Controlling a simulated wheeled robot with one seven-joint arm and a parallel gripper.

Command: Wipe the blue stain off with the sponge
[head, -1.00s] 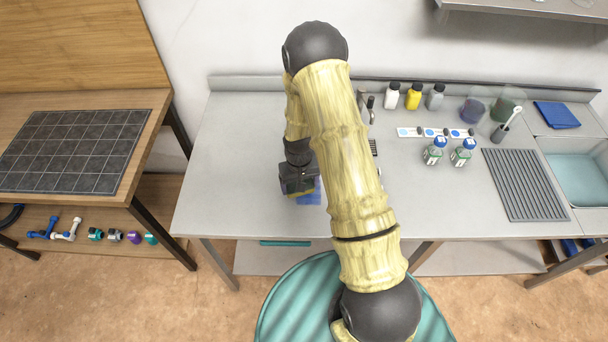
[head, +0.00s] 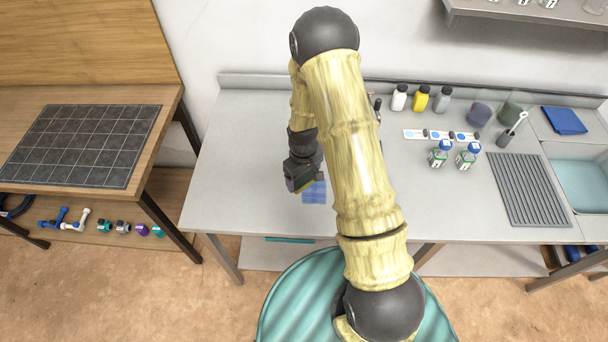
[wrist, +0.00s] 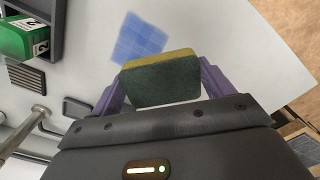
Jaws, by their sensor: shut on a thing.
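The blue stain (head: 315,192) is a blue checkered patch on the grey counter, right beside my gripper in the head view. It also shows in the wrist view (wrist: 139,40), just beyond the sponge. My gripper (head: 303,184) is shut on the sponge (wrist: 160,80), which has a dark green face and a yellow side. The purple fingers of my gripper (wrist: 160,86) hold it at both ends. The sponge appears tilted and to the left of the stain in the head view. I cannot tell whether it touches the counter.
Two blue-capped bottles (head: 452,156) and several small bottles stand at the right back of the counter (head: 235,170). A ribbed drain mat (head: 528,190) and sink (head: 585,185) lie further right. The counter left of my gripper is clear.

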